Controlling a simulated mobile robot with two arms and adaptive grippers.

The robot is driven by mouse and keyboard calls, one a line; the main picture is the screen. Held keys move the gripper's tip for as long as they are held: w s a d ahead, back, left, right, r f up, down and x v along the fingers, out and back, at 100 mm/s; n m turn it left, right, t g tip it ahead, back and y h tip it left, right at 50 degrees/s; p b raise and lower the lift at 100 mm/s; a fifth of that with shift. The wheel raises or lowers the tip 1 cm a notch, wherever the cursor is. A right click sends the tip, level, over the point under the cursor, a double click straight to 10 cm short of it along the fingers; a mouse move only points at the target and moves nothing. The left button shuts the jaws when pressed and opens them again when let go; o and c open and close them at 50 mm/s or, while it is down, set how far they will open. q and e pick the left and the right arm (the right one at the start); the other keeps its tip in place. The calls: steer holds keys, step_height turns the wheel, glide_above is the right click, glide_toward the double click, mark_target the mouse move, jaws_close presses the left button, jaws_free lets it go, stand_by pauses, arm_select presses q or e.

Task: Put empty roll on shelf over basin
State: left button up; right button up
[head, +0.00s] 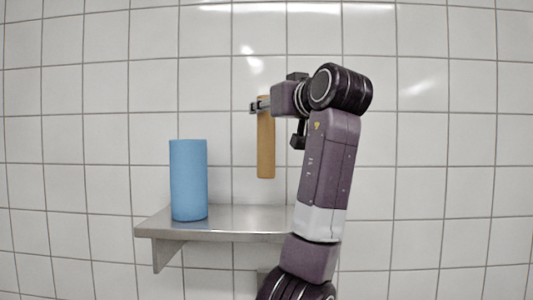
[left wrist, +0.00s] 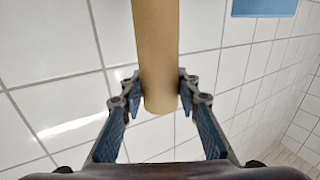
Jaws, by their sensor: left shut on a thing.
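The empty roll (head: 265,145) is a slim brown cardboard tube. It hangs upright in my left gripper (head: 262,104), which is shut on it near its top end. In the left wrist view the roll (left wrist: 157,45) sits between the two fingers of the left gripper (left wrist: 158,88). The steel shelf (head: 235,219) is fixed to the tiled wall. The roll's lower end shows above the shelf surface, apart from it. My right gripper is not in view. The basin is not in view.
A blue roll (head: 188,180) stands upright on the left part of the shelf; part of a blue thing (left wrist: 264,8) shows at the top of the left wrist view. The shelf's middle looks clear. My arm hides its right end. White tiled wall is behind.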

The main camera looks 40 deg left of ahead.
mark_target(270, 153)
arm_select(q)
step_height(270, 153, down, 6)
steer(key=shift+s+d+r+p, duration=0.1)
steer(key=shift+r+p, duration=0.1)
steer(key=shift+p, duration=0.4)
steer(key=shift+f, duration=0.55)
step_height(270, 153, down, 3)
steer(key=shift+r+p, duration=0.15)
steer(key=shift+p, duration=0.4)
steer(key=shift+f, duration=0.25)
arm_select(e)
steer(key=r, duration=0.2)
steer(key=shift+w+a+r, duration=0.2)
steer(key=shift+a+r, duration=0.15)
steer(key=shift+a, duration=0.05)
arm_select(q)
steer(key=shift+f, duration=0.15)
steer(key=o, duration=1.1)
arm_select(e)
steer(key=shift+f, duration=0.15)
arm_select(q)
steer(key=shift+o, duration=0.2)
